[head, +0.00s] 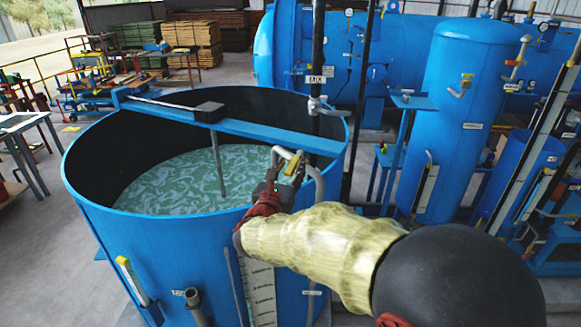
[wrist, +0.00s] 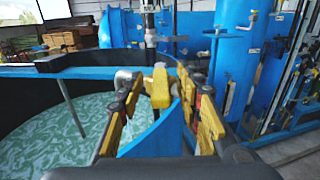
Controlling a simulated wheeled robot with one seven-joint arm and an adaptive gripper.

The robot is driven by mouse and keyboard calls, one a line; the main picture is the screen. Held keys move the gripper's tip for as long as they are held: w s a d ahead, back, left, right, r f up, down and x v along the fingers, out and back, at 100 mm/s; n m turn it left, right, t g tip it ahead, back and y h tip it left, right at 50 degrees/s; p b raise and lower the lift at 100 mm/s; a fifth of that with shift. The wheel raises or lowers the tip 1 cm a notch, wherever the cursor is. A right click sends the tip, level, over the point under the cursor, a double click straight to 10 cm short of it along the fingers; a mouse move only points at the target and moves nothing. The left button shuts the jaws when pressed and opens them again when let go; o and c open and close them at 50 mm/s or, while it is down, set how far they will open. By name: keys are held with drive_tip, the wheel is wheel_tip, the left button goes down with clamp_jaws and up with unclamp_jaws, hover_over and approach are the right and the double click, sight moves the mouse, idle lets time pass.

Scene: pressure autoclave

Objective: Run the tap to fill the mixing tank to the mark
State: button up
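The mixing tank (head: 100,225) is a large round blue open tank holding pale green, rippled liquid (head: 185,180), its surface well below the rim. A white scale (head: 262,290) with dark marks runs down the tank's front; my arm hides its top and I cannot read a level on it. A grey tap pipe (head: 318,180) curves over the right rim. The tap's yellow handle (wrist: 160,88) shows in the wrist view. My gripper (wrist: 160,95) is at the tap, its yellow-padded fingers apart on either side of the handle, without clear contact. Whether water runs is hidden.
A blue beam (head: 250,130) with a stirrer shaft (head: 217,165) crosses the tank top. A dark vertical pipe (head: 318,60) stands behind the tap. A tall blue vessel (head: 465,110) stands to the right. A table (head: 25,125) stands left, with open floor between.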

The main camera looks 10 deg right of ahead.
clamp_jaws()
idle(0.5)
idle(0.4)
